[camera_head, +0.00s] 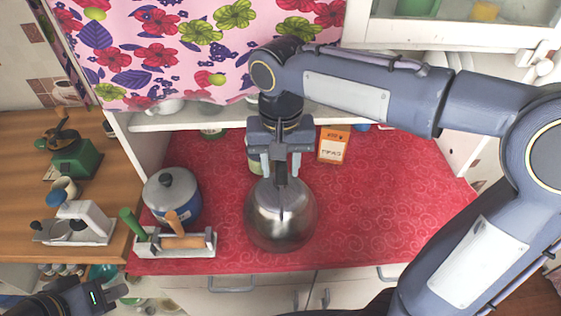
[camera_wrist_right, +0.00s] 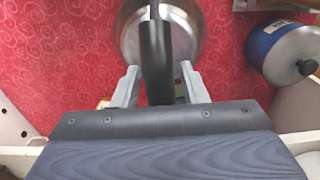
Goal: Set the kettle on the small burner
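The steel kettle (camera_head: 281,222) with a black handle stands on the red oilcloth counter (camera_head: 390,210), near its front middle. My right gripper (camera_head: 281,168) is above it, pointing down. In the right wrist view, the black kettle handle (camera_wrist_right: 155,50) lies between the two spread fingers (camera_wrist_right: 157,82), with gaps on both sides. The kettle body (camera_wrist_right: 186,38) shows beyond them. My left gripper (camera_head: 118,292) is at the bottom left, away from the kettle; its finger opening is unclear. I cannot make out a burner in either view.
A blue pot with a grey lid (camera_head: 172,197) and a white caddy with handled tools (camera_head: 176,243) stand left of the kettle. An orange-and-white box (camera_head: 334,144) stands behind. A green grinder (camera_head: 75,160) and white scale (camera_head: 75,225) are on the wooden counter (camera_head: 25,190). The red counter's right side is clear.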

